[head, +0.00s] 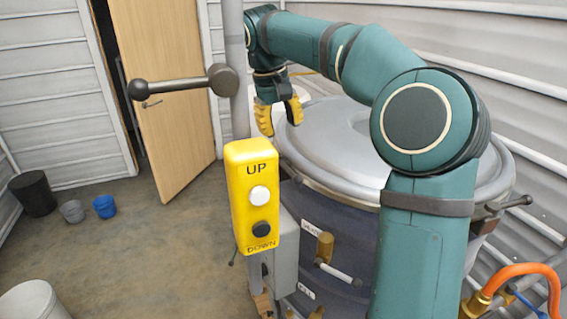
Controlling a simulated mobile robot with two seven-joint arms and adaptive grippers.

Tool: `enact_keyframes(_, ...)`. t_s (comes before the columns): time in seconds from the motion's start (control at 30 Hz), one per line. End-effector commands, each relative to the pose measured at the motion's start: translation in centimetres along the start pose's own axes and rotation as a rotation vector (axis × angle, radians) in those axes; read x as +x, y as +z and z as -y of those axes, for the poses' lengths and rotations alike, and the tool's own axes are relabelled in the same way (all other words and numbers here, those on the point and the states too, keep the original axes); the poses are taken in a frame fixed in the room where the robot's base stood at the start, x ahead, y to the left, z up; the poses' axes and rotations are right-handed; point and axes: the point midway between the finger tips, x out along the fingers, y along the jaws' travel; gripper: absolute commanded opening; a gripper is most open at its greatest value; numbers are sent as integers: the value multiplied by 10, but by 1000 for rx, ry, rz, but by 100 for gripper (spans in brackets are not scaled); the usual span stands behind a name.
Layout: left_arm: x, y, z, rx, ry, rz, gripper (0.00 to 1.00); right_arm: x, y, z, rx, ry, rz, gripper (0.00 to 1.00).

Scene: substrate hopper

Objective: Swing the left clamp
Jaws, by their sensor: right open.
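The hopper (345,215) is a dark round vessel with a grey lid (340,150). A clamp with a dark ball-ended handle (515,203) shows at the lid's right rim. I cannot make out a left clamp clearly; the near left rim is partly hidden by the yellow control box. My right gripper (279,118) is open, with yellow fingers pointing down at the lid's far left edge. Nothing shows between its fingers. I cannot tell whether it touches the rim. My right arm hides part of the lid and the vessel's right side. My left gripper is out of view.
A yellow UP/DOWN box (252,187) stands in front of the hopper. A dark ball-ended lever (180,86) juts left beside a grey pole (236,60). Buckets (104,207) stand left; the middle floor is clear.

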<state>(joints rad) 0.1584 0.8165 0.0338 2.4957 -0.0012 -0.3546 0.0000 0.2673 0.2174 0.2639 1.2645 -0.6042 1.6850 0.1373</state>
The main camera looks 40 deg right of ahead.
Motion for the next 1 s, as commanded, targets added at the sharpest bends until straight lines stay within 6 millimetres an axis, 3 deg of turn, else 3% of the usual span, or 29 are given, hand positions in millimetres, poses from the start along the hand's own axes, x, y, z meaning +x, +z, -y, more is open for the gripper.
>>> enact_keyframes(0.4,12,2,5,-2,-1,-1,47,82,1,0,0,-1,3,43)
enact_keyframes(0.6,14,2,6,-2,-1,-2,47,111,0,0,0,-1,3,43)
enact_keyframes(1.0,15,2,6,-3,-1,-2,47,126,0,1,-1,-2,0,43)
